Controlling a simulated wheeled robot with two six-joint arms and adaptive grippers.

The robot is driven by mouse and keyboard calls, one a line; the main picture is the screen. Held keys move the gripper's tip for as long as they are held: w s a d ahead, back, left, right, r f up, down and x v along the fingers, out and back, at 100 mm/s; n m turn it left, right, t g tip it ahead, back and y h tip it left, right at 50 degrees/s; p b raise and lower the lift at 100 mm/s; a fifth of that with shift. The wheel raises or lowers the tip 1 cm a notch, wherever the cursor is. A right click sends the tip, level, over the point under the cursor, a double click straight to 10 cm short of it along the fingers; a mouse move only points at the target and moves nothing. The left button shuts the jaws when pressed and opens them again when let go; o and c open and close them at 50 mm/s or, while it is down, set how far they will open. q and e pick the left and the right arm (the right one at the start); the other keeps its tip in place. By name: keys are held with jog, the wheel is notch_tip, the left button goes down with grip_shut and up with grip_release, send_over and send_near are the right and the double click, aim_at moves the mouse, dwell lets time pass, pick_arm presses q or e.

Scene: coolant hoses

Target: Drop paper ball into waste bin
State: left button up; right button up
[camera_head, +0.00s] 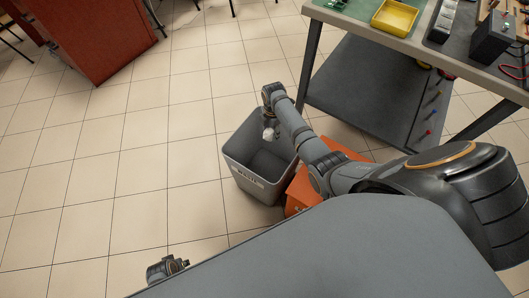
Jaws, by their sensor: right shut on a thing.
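An orange box (297,190) stands right beside the bin, partly under my right arm. A workbench (404,42) with a yellow tray (395,17) and a lower shelf (365,90) is at upper right. A red-brown cabinet (95,35) stands at upper left. The floor left of the bin is clear.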

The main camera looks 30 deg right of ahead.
jog(key=shift+f+b, duration=0.65)
jog(key=shift+f, duration=0.15)
pick_arm(q)
jog(key=shift+w+d+r, duration=0.25)
jog(key=shift+w+r, duration=0.2)
jog(key=shift+r, duration=0.3)
jog(key=shift+w+d+r, duration=0.2)
jog(key=shift+w+r, duration=0.3)
jog(key=shift+r, duration=0.25)
jog(key=shift+w+d+r, duration=0.25)
jog(key=shift+w+r, duration=0.2)
jog(key=shift+r, duration=0.3)
pick_arm(e)
jog(key=shift+f, duration=0.1)
jog(key=o, duration=0.8)
jog(key=shift+o, duration=0.2)
notch_tip(320, 180, up, 12)
jog(key=shift+s, duration=0.15)
